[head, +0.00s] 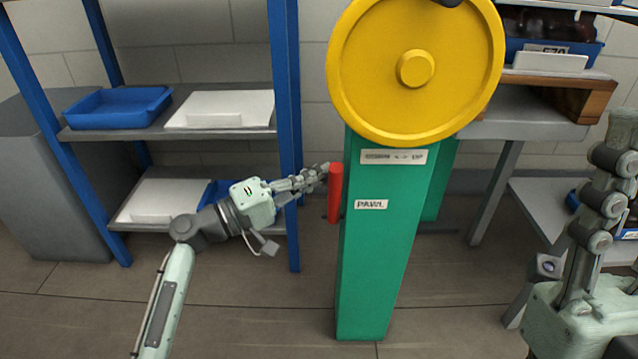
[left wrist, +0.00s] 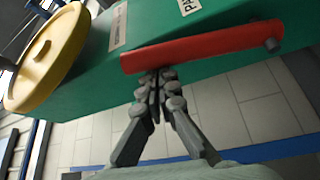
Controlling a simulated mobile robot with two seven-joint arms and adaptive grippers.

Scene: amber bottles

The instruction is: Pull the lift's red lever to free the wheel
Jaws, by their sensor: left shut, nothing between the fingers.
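The red lever (head: 335,193) hangs upright on the left side of the green lift post (head: 378,250), beside a white label. The yellow wheel (head: 370,70) sits at the top of the post. My left gripper (head: 322,172) is shut and empty, its fingertips at the lever's upper part on its left side. In the left wrist view the shut fingertips (left wrist: 157,75) are close against the edge of the red lever (left wrist: 205,47), not around it; I cannot tell if they touch. My right gripper (head: 620,130) is at the right edge, its fingertips not clearly shown.
A blue-framed shelf (head: 285,100) with a blue tray (head: 120,107) and white boxes stands at the left, behind my left arm. A grey table (head: 520,120) with a blue crate stands at the right behind the post. The floor before the post is clear.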

